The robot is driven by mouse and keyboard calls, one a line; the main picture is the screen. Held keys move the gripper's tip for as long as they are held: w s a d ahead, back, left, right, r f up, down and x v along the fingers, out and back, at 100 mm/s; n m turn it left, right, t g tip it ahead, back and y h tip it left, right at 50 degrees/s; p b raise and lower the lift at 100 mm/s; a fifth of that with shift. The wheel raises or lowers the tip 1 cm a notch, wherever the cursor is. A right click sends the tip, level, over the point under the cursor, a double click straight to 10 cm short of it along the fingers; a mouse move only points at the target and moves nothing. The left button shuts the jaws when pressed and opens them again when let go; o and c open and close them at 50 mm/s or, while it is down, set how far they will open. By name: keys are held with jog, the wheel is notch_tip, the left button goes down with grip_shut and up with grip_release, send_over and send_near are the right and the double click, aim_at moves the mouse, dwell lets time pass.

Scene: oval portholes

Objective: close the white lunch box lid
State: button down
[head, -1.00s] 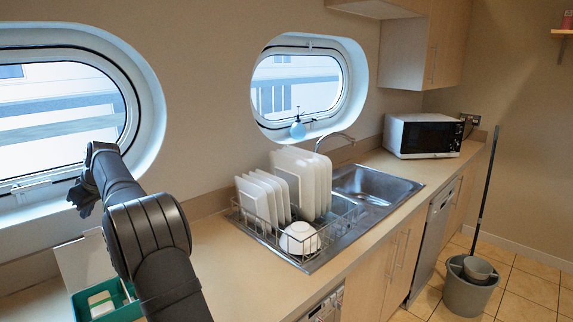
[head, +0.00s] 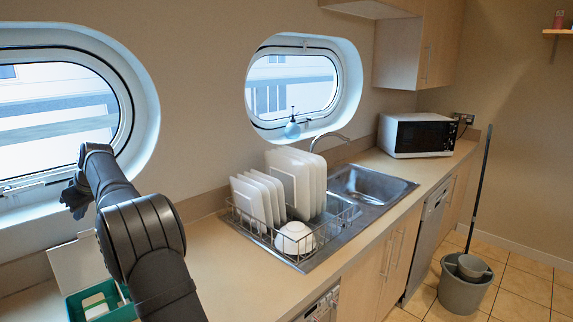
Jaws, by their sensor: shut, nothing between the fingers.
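A lunch box sits on the counter at the lower left of the head view, partly cut off by the frame's bottom edge. Its body (head: 76,309) is teal with white parts inside. Its white lid (head: 70,263) stands raised at the back, so the box is open. My arm hides the right part of the box and lid. My gripper (head: 70,205) is shut and empty, up in front of the left porthole, above the lid and apart from it.
A wire dish rack (head: 262,232) with white plates (head: 253,200) and a white bowl (head: 294,238) stands right of my arm, beside the steel sink (head: 372,186). A microwave (head: 418,135) is farther right. The counter (head: 225,262) between arm and rack is clear.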

aim_at(88, 256)
jog(key=shift+f, duration=0.15)
dwell(0.5)
jog(key=shift+f, duration=3)
jog(key=shift+s+d, duration=0.1)
jog(key=shift+s+d, duration=2.9)
jog(key=shift+s, duration=0.05)
notch_tip(88, 256, up, 6)
